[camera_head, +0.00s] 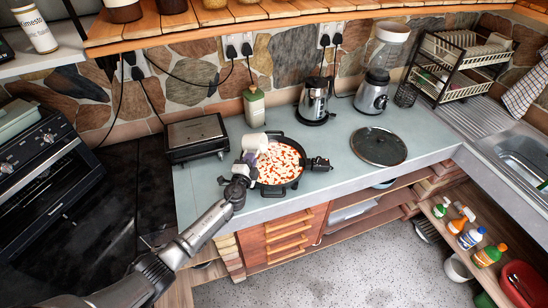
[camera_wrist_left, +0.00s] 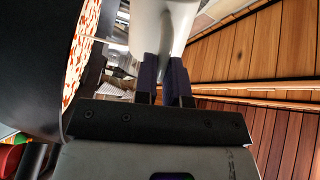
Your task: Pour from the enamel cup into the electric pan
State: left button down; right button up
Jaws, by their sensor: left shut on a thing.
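The electric pan (camera_head: 297,181) is black and round and stands on the worktop, with a white and red-flecked filling (camera_head: 280,163) in it. The white enamel cup (camera_head: 254,142) is at the pan's back left rim and looks tilted; I cannot see into it or see any stream. My left gripper (camera_head: 246,163) is shut on the cup at the pan's left edge. In the left wrist view the fingers (camera_wrist_left: 166,80) pinch the pale cup (camera_wrist_left: 165,25), and the pan's dark side (camera_wrist_left: 30,60) is close on the left. My right gripper is not in view.
A boxy grill (camera_head: 197,137) stands left of the pan. A bottle (camera_head: 254,107) stands behind the cup. A dark round lid (camera_head: 378,146) lies to the right, with a kettle (camera_head: 315,100) and a blender (camera_head: 372,92) behind. The worktop front right of the pan is clear.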

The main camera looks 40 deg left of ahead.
pick_arm(q)
jog(key=shift+w+d+r+m+p, duration=0.2)
jog(key=shift+d+m+p, duration=0.2)
jog(key=shift+p, duration=0.1)
jog(key=shift+w+d+p, duration=0.1)
jog(key=shift+d+p, duration=0.15)
jog(key=shift+p, duration=0.15)
jog(key=shift+d+r+m, duration=0.1)
jog(key=shift+r+m, duration=0.05)
jog(key=shift+m, duration=0.55)
jog(key=shift+w+d+r+m, duration=0.15)
jog(key=shift+d+m, duration=0.05)
jog(key=shift+m, duration=0.3)
dwell(0.5)
jog(key=shift+d+r+m+p, duration=0.1)
jog(key=shift+d+m+p, duration=0.05)
jog(key=shift+m+p, duration=0.3)
jog(key=shift+w+d+r+m, duration=0.1)
jog(key=shift+w+d+m, duration=0.1)
jog(key=shift+m, duration=0.45)
dwell(0.5)
jog(key=shift+d+r+m+p, duration=0.1)
jog(key=shift+d+m+p, duration=0.15)
jog(key=shift+m, duration=0.25)
dwell(0.4)
jog(key=shift+w+d+f+m, duration=0.1)
jog(key=shift+f+m, duration=0.2)
jog(key=shift+m, duration=0.1)
